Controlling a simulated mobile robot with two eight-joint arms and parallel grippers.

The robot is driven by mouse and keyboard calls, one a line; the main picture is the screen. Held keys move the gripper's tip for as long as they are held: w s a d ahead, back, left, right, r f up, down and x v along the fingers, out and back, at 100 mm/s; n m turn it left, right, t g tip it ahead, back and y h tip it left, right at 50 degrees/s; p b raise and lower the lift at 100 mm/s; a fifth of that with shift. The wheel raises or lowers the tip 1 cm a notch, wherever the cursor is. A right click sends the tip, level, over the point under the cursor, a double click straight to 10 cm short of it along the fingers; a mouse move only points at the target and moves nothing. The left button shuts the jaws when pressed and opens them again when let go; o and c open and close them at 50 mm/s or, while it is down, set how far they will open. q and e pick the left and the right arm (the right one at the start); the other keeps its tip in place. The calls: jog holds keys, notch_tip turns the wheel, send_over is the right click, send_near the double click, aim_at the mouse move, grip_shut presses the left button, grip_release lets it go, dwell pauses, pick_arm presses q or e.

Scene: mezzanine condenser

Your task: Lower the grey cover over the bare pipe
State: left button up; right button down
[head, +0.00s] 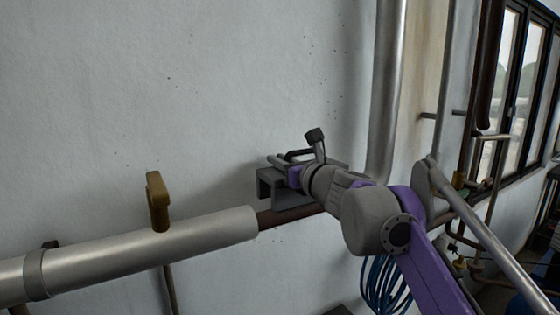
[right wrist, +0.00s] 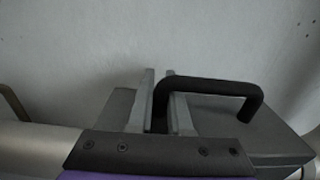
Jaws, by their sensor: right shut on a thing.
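The grey cover (head: 267,183) is an angular channel, open at the bottom, with a black handle (right wrist: 220,86) on top. My right gripper (head: 292,166) is shut on this handle; in the right wrist view its two fingers (right wrist: 160,108) stand on either side of one handle leg. The cover looks roughly level. The bare pipe (head: 285,216) is a short dark brown stretch just below the cover, right of a thick silver pipe section. The cover's lower edge appears slightly above the pipe; its far side is hidden. My left gripper is not in view.
The silver pipe section (head: 140,256) runs left with a brass-coloured handle (head: 158,202) standing on it. The white wall (head: 200,90) is close behind. A vertical silver pipe (head: 386,95) stands to the right, with blue coiled hose (head: 384,285) below.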

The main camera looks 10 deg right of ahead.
jog(key=shift+s+r, duration=0.1)
dwell(0.4)
jog(key=shift+p, duration=0.45)
dwell(1.0)
jog(key=shift+f+b, duration=0.65)
jog(key=shift+f, duration=2.7)
jog(key=c, duration=0.8)
grip_release()
jog(key=shift+o, duration=0.2)
